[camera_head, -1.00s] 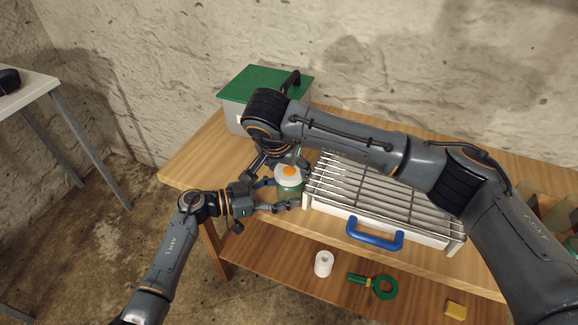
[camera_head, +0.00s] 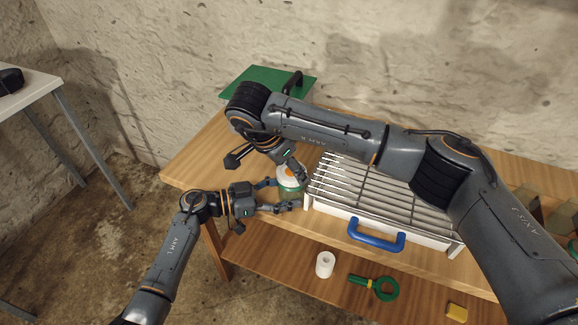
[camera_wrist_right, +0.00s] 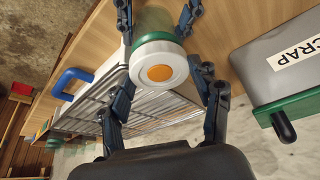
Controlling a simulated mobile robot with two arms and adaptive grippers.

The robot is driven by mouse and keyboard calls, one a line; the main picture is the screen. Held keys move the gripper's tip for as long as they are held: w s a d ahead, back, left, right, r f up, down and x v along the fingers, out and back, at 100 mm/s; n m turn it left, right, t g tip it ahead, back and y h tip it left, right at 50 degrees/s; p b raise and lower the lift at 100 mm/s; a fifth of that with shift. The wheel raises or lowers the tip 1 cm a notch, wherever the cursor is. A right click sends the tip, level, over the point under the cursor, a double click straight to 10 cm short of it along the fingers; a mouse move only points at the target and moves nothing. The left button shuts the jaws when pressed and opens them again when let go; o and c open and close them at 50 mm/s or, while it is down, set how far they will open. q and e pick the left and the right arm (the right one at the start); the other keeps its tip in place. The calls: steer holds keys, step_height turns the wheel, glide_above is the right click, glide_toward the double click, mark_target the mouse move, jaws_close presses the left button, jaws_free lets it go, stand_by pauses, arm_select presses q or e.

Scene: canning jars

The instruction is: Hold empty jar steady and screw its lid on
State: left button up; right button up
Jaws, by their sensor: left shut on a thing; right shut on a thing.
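The jar (camera_wrist_right: 153,20) stands upright near the front left of the wooden table, mostly hidden by my grippers. Its white lid (camera_wrist_right: 158,68) with an orange centre sits on top, above a green band (camera_wrist_right: 155,38); the lid also shows in the head view (camera_head: 291,180). My left gripper (camera_head: 286,195) is shut around the jar's side, below the lid. My right gripper (camera_wrist_right: 163,78) comes from above, shut on the lid with a finger on either side. I cannot tell how tightly the lid is seated.
A white-framed wire rack (camera_head: 365,190) with a blue handle (camera_head: 375,235) stands right beside the jar. A grey scrap box with a green top (camera_head: 262,82) is behind. A white roll (camera_head: 325,264), a green ring-shaped tool (camera_head: 384,288) and a yellow block (camera_head: 456,312) lie on the lower shelf.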

steer(key=m, duration=0.2)
steer(key=m+g+h, duration=0.1)
steer(key=m, duration=0.1)
steer(key=shift+w+m+g, duration=0.15)
steer(key=shift+m+g, duration=0.15)
steer(key=shift+m, duration=0.4)
arm_select(q)
steer(key=shift+a, duration=0.1)
arm_select(e)
steer(key=m+g, duration=0.2)
steer(key=m, duration=0.2)
steer(key=shift+w+m, duration=0.1)
steer(key=shift+m, duration=0.3)
steer(key=o, duration=1.4)
steer(key=shift+a, duration=0.1)
steer(key=v, duration=1.2)
steer(key=shift+w, duration=0.1)
